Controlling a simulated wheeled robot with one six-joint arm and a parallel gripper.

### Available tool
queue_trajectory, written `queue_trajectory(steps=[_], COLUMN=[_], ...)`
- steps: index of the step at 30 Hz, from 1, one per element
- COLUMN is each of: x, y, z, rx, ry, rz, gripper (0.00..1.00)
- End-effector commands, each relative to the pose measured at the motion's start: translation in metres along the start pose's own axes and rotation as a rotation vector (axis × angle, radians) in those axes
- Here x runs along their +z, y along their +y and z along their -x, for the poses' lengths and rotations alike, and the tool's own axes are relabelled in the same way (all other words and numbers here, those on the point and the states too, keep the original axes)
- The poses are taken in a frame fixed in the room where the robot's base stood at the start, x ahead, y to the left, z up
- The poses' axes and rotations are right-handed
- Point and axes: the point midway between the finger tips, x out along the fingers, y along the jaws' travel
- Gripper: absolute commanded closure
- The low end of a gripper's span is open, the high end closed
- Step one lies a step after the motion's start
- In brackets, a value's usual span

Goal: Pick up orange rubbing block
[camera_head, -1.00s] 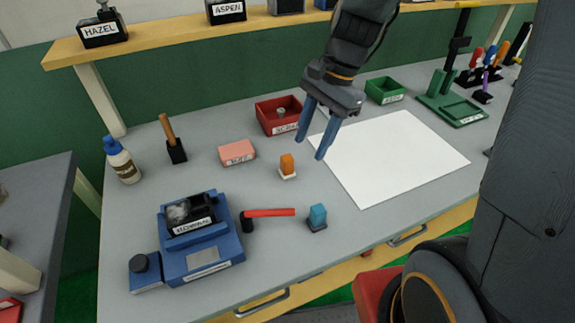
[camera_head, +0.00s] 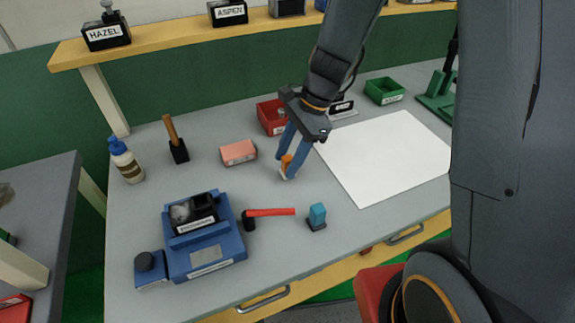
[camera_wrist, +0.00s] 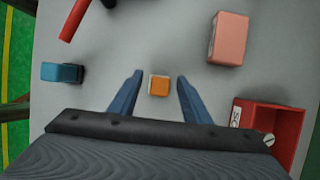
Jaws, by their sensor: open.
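The small orange rubbing block (camera_head: 286,161) with a pale base stands on the grey bench, partly hidden by my fingers in the head view. In the wrist view the orange block (camera_wrist: 159,85) lies between the two fingertips, with a gap on each side. My gripper (camera_head: 287,166) points down over it with its blue fingers open, one on each side; in the wrist view my gripper (camera_wrist: 158,80) also shows open and empty. I cannot tell whether the fingertips touch the bench.
A pink block (camera_head: 238,153) and a red bin (camera_head: 268,117) stand close by. A red-handled hammer (camera_head: 268,212), a blue block (camera_head: 317,216) and a blue machine (camera_head: 203,250) lie nearer the front. A white sheet (camera_head: 385,160) is at right.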

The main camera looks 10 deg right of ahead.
Motion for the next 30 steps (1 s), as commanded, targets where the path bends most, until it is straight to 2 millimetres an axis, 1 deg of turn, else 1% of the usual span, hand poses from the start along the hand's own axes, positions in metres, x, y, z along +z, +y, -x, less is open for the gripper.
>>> queue_trajectory(steps=[6,14,23,26,30], x=[0.000,0.000,0.000,0.002,0.007], y=[0.000,0.000,0.000,-0.001,-0.001], z=[-0.001,0.000,0.001,0.005,0.018], rx=[0.000,0.000,-0.001,-0.001,-0.004], ry=[0.000,0.000,0.000,-0.001,0.000], rz=[0.000,0.000,0.000,0.000,0.002], gripper=[0.56,1.00,1.00,1.00,1.00])
